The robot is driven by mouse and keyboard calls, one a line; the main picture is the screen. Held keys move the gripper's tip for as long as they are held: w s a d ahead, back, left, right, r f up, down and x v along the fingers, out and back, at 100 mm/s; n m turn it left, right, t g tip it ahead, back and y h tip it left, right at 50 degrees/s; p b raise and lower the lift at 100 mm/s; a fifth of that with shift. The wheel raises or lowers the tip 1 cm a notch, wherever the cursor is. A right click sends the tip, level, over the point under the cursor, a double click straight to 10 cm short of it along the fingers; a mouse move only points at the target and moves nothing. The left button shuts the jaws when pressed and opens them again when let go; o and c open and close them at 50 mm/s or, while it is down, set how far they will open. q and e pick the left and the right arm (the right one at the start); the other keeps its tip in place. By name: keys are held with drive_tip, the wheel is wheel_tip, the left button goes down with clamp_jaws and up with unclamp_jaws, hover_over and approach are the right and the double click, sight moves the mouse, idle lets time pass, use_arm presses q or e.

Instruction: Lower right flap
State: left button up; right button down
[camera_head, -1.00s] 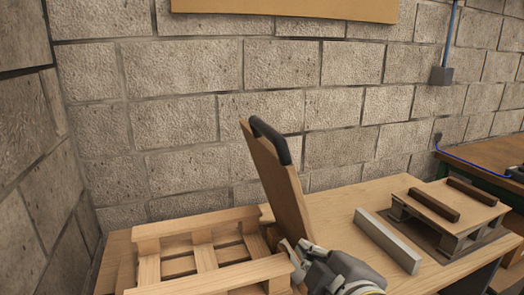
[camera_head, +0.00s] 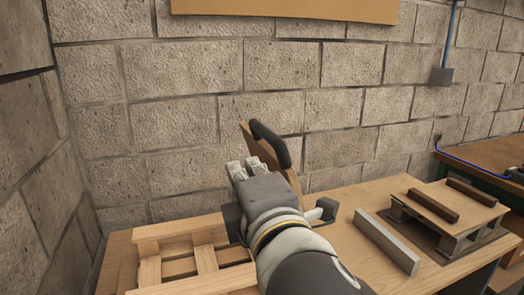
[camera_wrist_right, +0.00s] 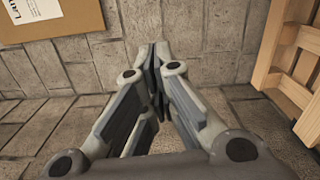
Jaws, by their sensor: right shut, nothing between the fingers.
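The flap (camera_head: 260,150) is a wooden panel with a black handle (camera_head: 271,143) along its upper edge. It stands raised and tilted beside the wooden pallet frame (camera_head: 162,230). My right gripper (camera_head: 246,168) is in front of the flap in the head view and hides its lower part. Its fingers point up and are shut with nothing between them. The fingers also show closed together in the right wrist view (camera_wrist_right: 152,55). I cannot tell whether they touch the flap. My left gripper is not in view.
A grey bar (camera_head: 388,243) and a small pallet (camera_head: 445,222) with dark strips (camera_head: 433,205) are on the table (camera_head: 345,205) to the right. A block wall (camera_head: 190,115) stands behind. A wooden slatted piece (camera_wrist_right: 290,65) shows at right in the wrist view.

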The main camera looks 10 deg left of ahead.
drive_tip(key=w+d+p, duration=0.1)
drive_tip(key=w, duration=0.5)
drive_tip(key=shift+r+p, duration=0.25)
drive_tip(key=shift+p, duration=0.05)
